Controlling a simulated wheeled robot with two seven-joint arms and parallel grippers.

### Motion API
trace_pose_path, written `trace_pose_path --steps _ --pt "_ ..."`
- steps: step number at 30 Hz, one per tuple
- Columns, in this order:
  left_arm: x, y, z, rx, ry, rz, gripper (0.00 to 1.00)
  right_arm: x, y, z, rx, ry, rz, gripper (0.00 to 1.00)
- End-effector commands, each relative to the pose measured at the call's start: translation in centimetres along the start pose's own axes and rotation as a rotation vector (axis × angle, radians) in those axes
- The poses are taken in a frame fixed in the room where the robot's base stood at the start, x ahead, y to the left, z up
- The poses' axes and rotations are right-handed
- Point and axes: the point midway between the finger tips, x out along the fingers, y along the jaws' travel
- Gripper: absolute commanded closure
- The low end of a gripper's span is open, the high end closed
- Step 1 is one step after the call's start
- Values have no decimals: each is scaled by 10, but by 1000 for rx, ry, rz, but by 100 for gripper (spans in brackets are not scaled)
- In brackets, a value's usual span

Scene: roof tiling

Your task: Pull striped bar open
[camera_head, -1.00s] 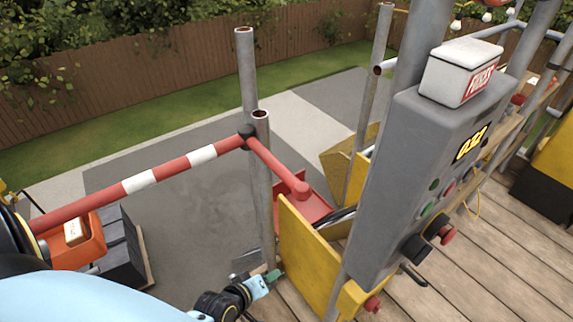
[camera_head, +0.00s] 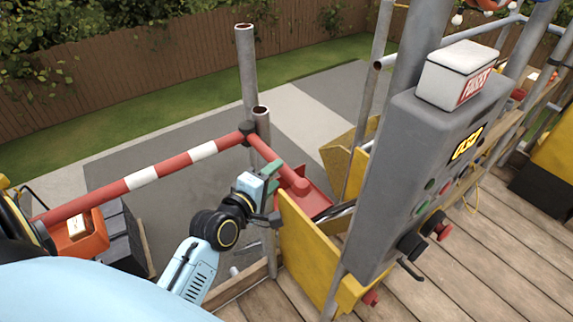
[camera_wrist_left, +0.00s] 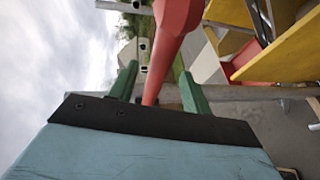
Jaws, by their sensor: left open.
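The striped bar (camera_head: 142,179) is red and white and runs from the left edge to a dark joint at the grey scaffold posts. A plain red arm (camera_head: 268,154) bends from that joint toward the right and ends in a rounded knob. My left gripper (camera_head: 279,188) is open beside this red arm, close to its knob end. In the left wrist view the red arm (camera_wrist_left: 170,45) lies between the two green fingers, which stand apart from each other. I cannot tell whether either finger touches it. My right gripper is not in view.
A grey control box (camera_head: 412,175) stands close on the right, with a yellow panel (camera_head: 308,252) just below the gripper. A grey scaffold post (camera_head: 246,75) rises behind the bar. An orange object (camera_head: 84,238) sits under the bar at left. Wooden planks (camera_head: 465,265) form the floor.

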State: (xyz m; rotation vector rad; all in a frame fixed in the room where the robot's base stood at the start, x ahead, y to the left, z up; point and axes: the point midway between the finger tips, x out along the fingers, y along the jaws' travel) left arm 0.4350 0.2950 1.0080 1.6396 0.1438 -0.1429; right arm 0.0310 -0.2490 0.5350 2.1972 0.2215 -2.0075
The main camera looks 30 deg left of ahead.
Motion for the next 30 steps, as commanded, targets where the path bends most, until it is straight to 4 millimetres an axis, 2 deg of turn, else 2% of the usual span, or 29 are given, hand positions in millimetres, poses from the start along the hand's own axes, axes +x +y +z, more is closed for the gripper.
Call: trace_pose_path --steps 3,9,15,23,30 --pt "25 0 0 1 -1 1 51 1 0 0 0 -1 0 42" --pt "53 0 0 1 0 1 51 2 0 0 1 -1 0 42" --pt "63 0 0 2 0 -1 51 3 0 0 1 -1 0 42" --pt "64 0 0 2 0 -1 51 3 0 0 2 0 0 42" --pt "64 0 0 2 0 -1 83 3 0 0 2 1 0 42"
